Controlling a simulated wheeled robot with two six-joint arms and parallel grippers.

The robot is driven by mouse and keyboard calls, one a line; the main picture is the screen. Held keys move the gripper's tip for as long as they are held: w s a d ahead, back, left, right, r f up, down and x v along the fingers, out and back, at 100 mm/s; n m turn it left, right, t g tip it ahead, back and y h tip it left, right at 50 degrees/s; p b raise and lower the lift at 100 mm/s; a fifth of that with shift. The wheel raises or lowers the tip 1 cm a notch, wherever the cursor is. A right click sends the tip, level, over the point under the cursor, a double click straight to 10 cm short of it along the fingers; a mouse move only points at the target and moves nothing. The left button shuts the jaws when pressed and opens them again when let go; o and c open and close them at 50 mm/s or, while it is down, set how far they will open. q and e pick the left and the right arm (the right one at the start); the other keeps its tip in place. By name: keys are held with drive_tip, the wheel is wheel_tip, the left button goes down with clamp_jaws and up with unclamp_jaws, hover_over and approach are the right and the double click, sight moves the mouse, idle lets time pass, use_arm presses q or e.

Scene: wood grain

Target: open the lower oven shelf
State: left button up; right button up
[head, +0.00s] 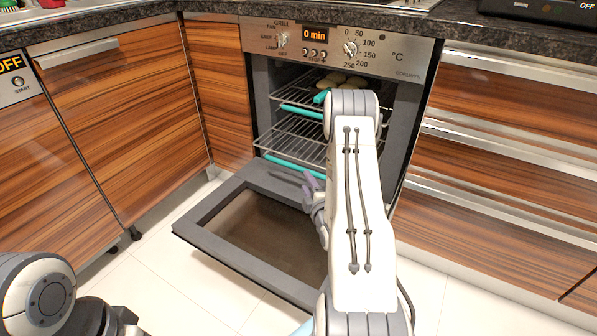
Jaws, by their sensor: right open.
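The oven (262,82) stands with its door (215,238) folded down. Inside, the lower oven shelf is a wire rack (296,137) with a teal front edge (290,163), near the bottom of the opening. I see no contact with the shelf. My right arm hides the shelf's right part and some of the gripper. My left gripper is out of the picture; only part of my left arm shows at bottom left.
An upper wire rack (290,96) with a teal edge sits above, and round pale food pieces (345,79) lie higher inside. Wooden cabinets (128,112) flank the oven on the left, drawers (500,183) on the right. The tiled floor (180,285) is open at the front left.

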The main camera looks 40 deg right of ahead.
sight(300, 169)
drive_tip(key=b+x, duration=0.3)
drive_tip(key=x, duration=0.5)
drive_tip(key=shift+w+f, duration=0.1)
drive_tip(key=shift+w, duration=0.25)
drive_tip(key=shift+w+d, duration=0.25)
drive_tip(key=shift+w, duration=0.3)
clamp_jaws()
drive_tip(key=shift+s, duration=0.1)
idle(0.4)
